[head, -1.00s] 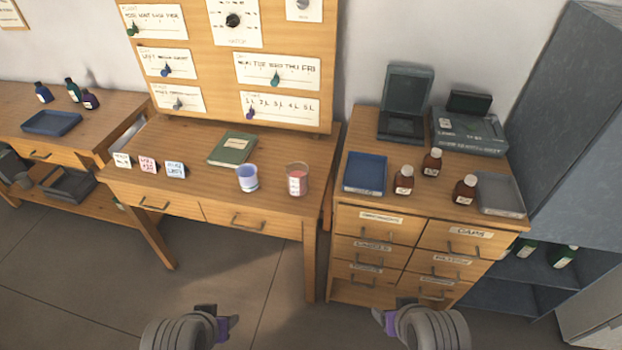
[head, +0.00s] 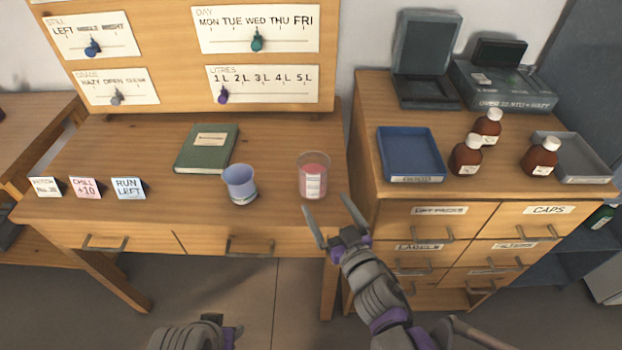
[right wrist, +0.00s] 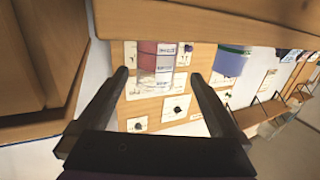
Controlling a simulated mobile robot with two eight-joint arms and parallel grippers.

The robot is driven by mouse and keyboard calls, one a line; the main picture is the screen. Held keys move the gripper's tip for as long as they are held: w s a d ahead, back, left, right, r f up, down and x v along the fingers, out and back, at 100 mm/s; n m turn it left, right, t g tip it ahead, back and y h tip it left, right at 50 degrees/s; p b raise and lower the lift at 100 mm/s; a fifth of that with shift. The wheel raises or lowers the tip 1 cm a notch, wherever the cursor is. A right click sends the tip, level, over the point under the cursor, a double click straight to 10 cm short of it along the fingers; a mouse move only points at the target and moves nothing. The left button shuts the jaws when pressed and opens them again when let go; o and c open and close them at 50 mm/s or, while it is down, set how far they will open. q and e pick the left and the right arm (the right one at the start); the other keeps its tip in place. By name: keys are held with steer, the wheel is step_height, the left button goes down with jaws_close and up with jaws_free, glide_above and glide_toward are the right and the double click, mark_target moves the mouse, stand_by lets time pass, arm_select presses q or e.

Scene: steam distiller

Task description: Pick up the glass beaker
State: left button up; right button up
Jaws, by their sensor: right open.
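The clear glass beaker (head: 313,182) holds something pinkish red and has a white label; it stands upright near the front right of the wooden desk (head: 110,155). My right gripper (head: 327,204) is open and empty, its fingers pointing at the beaker from the front. In the right wrist view the beaker (right wrist: 157,60) shows beyond and between the fingertips, and the gripper appears apart from it. My left gripper (head: 225,335) is low at the bottom edge, partly cut off, and its jaws are unclear.
A bluish cup (head: 240,184) stands left of the beaker. A drawer cabinet (head: 460,215) with a blue tray (head: 410,153) and brown bottles stands on the right, close to my right arm.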

mark_target(319, 188)
steer(key=shift+x, duration=1.2)
steer(key=x, duration=0.6)
steer(key=shift+w+d+f+b, duration=0.1)
steer(key=shift+d+f+b, duration=0.15)
steer(key=shift+b, duration=0.15)
steer(key=shift+r, duration=0.1)
steer(key=c, duration=1.5)
arm_select(q)
steer(key=shift+f, duration=0.45)
arm_select(e)
steer(key=shift+o, duration=0.2)
arm_select(q)
steer(key=shift+r, duration=0.1)
arm_select(e)
steer(key=shift+r, duration=0.15)
